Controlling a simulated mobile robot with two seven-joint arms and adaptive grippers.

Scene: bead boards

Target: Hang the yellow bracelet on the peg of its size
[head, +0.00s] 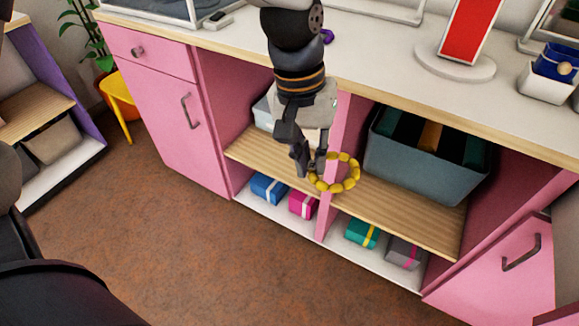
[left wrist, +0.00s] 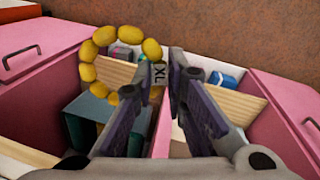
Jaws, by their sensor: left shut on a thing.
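The yellow bracelet (head: 349,184) is a ring of yellow beads. My left gripper (head: 309,170) is shut on its edge and holds it in front of the pink cabinet's open shelves, below the countertop. In the left wrist view the bracelet (left wrist: 88,72) sticks out to the left of the fingertips (left wrist: 166,78). A small tag marked XL (left wrist: 159,74) shows at the fingertips, beside the beads. I cannot make out a peg in either view. My right gripper is not in view.
The white countertop (head: 380,60) carries a red panel on a round white base (head: 455,64), a white box with a blue item (head: 548,84), and a purple object (head: 327,36) partly behind my arm. A grey bin (head: 418,165) and several wrapped boxes fill the shelves. Brown floor lies in front.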

